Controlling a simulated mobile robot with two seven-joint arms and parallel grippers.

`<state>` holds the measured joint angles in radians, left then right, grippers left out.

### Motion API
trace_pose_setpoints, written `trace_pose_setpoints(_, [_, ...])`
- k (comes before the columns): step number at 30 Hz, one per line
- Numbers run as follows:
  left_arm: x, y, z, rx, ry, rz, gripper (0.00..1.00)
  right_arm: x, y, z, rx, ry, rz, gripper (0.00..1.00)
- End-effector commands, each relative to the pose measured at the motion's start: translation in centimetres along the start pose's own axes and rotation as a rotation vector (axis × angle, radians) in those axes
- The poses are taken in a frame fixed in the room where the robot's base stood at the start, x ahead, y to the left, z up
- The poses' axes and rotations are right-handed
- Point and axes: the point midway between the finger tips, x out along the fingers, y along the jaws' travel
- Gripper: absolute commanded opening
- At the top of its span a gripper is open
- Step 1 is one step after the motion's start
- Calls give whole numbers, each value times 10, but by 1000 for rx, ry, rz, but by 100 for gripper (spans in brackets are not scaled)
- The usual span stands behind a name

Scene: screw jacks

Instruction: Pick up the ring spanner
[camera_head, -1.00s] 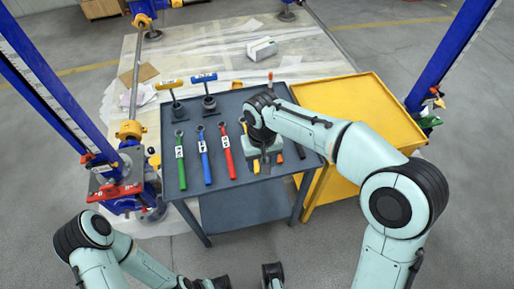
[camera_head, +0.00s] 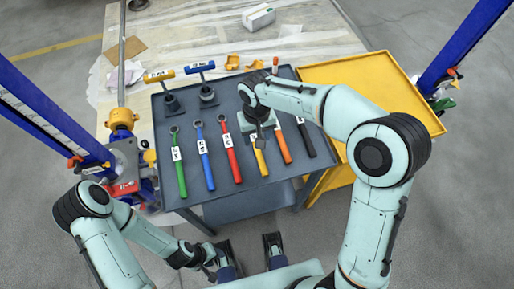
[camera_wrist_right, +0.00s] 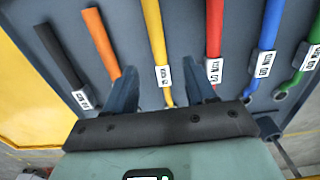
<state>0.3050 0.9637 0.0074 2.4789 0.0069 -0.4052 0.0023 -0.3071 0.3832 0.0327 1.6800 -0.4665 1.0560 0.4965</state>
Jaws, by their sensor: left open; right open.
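Several spanners lie in a row on the grey table (camera_head: 225,205): green (camera_head: 179,170), blue (camera_head: 204,160), red (camera_head: 231,155), yellow (camera_head: 260,158), orange (camera_head: 282,146) and black (camera_head: 305,138). Each has a white label. My right gripper (camera_wrist_right: 163,92) is open over the yellow spanner, whose handle (camera_wrist_right: 153,30) and label appear between its fingers in the wrist view. Contact cannot be told. In the head view, my right wrist hides the yellow spanner's upper end. My left gripper (camera_head: 248,243) is open and empty, low in front of the table.
Two T-handled jacks, yellow (camera_head: 160,77) and blue (camera_head: 200,68), stand at the table's back left. A yellow table (camera_head: 370,85) adjoins on the right. Blue posts (camera_head: 465,45) rise at both sides. A white box (camera_head: 258,17) lies behind.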

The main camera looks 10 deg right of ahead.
Motion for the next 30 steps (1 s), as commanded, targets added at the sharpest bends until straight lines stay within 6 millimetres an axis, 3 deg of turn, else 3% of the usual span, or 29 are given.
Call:
trace_pose_setpoints(18, [9, -1, -5, 2, 14, 3, 43, 71, 2, 4, 1, -1, 0, 55])
trace_pose_setpoints(27, [8, -1, -6, 2, 16, 4, 43, 75, 2, 3, 1, 1, 0, 55])
trace_pose_setpoints(30, [8, -1, -5, 2, 15, 4, 43, 74, 2, 3, 1, 1, 0, 23])
